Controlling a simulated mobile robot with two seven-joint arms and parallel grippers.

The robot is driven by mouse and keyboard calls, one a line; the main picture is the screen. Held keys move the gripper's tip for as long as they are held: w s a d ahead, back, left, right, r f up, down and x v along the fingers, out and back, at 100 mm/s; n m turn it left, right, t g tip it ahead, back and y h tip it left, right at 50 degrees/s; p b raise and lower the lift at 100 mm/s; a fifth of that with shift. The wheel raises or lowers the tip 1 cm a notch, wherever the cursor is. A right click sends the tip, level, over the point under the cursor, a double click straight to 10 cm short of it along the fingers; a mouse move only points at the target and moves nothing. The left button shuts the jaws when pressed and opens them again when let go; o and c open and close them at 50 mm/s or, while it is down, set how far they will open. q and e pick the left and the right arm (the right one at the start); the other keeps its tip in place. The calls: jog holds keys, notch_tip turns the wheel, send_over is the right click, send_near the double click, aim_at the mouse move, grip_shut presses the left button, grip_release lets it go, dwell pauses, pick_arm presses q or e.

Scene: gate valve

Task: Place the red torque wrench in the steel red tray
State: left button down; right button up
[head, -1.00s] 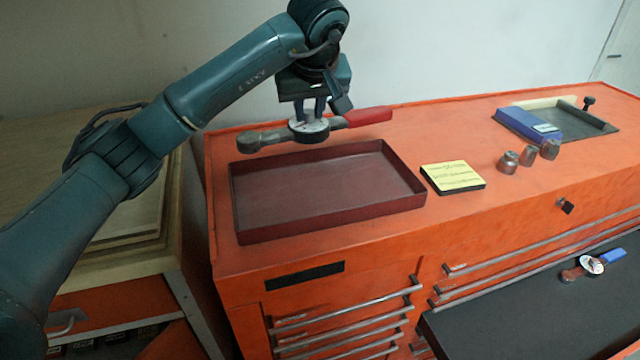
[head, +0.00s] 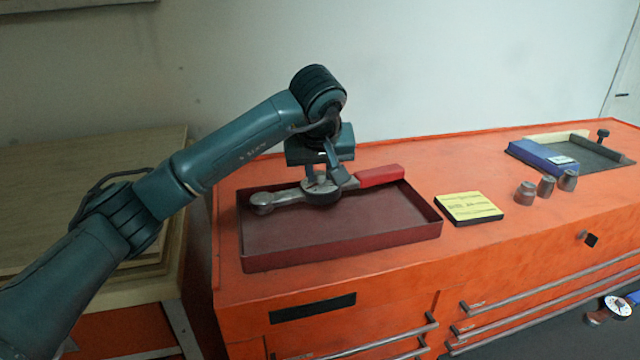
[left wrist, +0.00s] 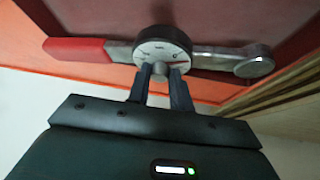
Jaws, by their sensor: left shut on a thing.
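The red torque wrench has a red handle (head: 379,175), a round dial and a steel head; its dial and handle also show in the left wrist view (left wrist: 75,50). My left gripper (head: 321,182) is shut on the wrench near its dial, which also shows in the left wrist view (left wrist: 160,72). The wrench lies level over the back part of the dark red steel tray (head: 340,240), head to the left. I cannot tell whether it touches the tray floor. My right gripper is not in view.
A yellow note pad (head: 469,208) lies right of the tray. Several metal sockets (head: 546,186) and a grey tray (head: 590,160) with a blue box (head: 540,156) stand further right. A second wrench with a white dial (head: 617,306) lies at the lower right.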

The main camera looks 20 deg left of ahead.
aim_at(320, 188)
pick_arm(q)
notch_tip(320, 188, down, 2)
jog(key=shift+f, duration=0.1)
jog(key=shift+s+f, duration=0.2)
jog(key=shift+f, duration=0.15)
jog(key=c, duration=1.6)
grip_release()
jog(key=shift+f, duration=0.2)
jog(key=o, duration=0.3)
jog(key=shift+s, duration=0.1)
jog(key=shift+o, duration=0.2)
jog(key=shift+r, duration=0.1)
jog(key=shift+d+r, duration=0.1)
jog(key=shift+r, duration=0.1)
jog(key=v, duration=1.1)
jog(key=shift+r, duration=0.4)
